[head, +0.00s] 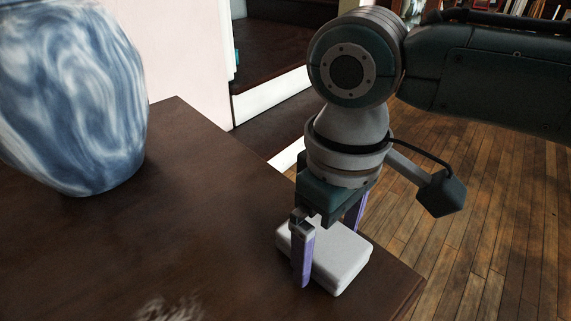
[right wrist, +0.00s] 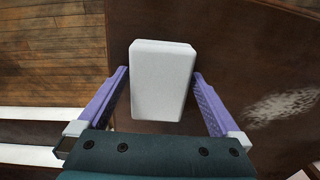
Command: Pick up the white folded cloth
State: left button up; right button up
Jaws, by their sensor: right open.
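The white folded cloth (head: 338,262) lies flat on the dark wooden table near its right corner, a thick block with rounded edges. In the right wrist view the cloth (right wrist: 162,82) sits between the two purple fingers. My right gripper (head: 328,250) points down over the cloth, open, one finger on each side of it. In the right wrist view my right gripper (right wrist: 160,75) shows a small gap between each finger and the cloth. The far finger is partly hidden in the head view. My left gripper is not in view.
A large blue and white marbled vase (head: 75,95) stands on the table (head: 190,215) at the left. The table edge runs close beside the cloth, with the wooden floor (head: 480,210) beyond. The table between vase and cloth is clear.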

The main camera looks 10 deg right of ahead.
aim_at(328, 241)
jog(key=shift+r, duration=0.1)
jog(key=c, duration=1.2)
pick_arm(q)
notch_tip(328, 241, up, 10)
jog(key=p, duration=0.9)
jog(key=shift+p, duration=0.3)
pick_arm(e)
jog(key=shift+o, duration=0.2)
notch_tip(328, 241, up, 20)
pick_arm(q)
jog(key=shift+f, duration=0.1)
pick_arm(e)
jog(key=o, duration=0.9)
grip_shut()
